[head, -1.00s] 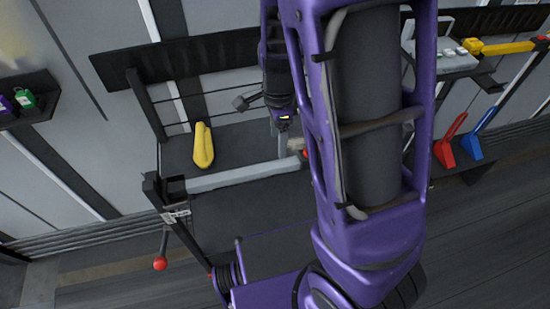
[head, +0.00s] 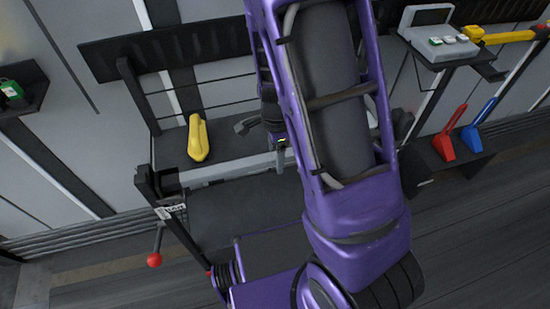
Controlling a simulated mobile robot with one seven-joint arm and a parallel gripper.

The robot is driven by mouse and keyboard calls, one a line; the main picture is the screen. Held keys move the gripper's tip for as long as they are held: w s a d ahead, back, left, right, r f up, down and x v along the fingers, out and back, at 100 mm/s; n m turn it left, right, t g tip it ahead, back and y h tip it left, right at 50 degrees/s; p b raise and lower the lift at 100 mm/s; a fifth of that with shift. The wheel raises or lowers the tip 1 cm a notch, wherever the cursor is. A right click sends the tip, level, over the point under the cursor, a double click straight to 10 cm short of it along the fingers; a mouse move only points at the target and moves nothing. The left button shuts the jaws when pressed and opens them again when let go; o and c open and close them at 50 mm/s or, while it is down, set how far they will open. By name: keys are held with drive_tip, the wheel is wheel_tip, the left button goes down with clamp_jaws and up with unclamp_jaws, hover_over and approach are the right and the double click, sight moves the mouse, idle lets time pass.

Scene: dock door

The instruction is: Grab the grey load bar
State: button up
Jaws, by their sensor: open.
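The grey load bar (head: 227,169) is a long light-grey bar. It lies across the front of the dark rack, slightly higher at its right end. Its left end meets a dark upright post, and its right part is hidden behind my purple arm. My gripper (head: 281,157) points down at the bar's visible right part, and its fingertips overlap the bar in the picture. It is open. I cannot tell whether the fingers straddle or touch the bar.
A yellow rounded object (head: 198,139) stands on the rack shelf behind the bar. A red-knobbed lever (head: 154,259) hangs at the lower left. At right are a grey button box (head: 440,42), a yellow bar (head: 505,36), a red handle (head: 447,138) and a blue handle (head: 476,133).

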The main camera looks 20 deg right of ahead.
clamp_jaws()
drive_tip(key=shift+w+r, duration=0.1)
idle(1.2)
